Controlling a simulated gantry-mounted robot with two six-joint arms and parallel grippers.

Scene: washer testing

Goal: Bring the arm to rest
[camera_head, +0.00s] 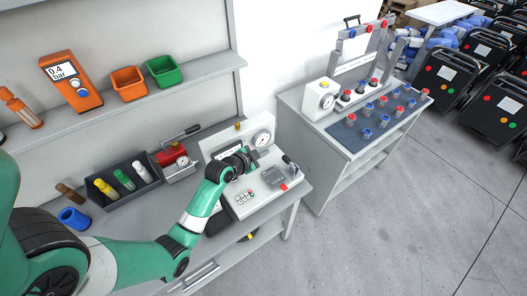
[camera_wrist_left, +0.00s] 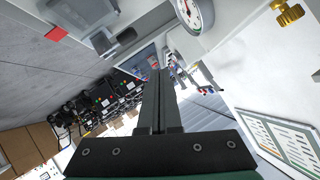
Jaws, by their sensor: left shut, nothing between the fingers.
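My left arm, green and white, reaches in from the left in the head view. My left gripper (camera_head: 252,157) is over the white test station (camera_head: 233,197) on the bench, close to its round dial gauge (camera_head: 261,138). In the left wrist view the gripper's two dark fingers (camera_wrist_left: 160,85) lie together, shut with nothing between them. The gauge (camera_wrist_left: 190,14) shows at the top there, with a brass knob (camera_wrist_left: 288,13) to its right. My right gripper is in neither view.
A black tray (camera_head: 104,206) with bottles, a red hand pump (camera_head: 174,156) and a blue cup (camera_head: 74,218) stand on the bench. A shelf (camera_head: 205,68) with orange and green bins is above. A second white bench (camera_head: 318,145) holds several red- and blue-topped parts. The floor (camera_head: 400,220) is clear.

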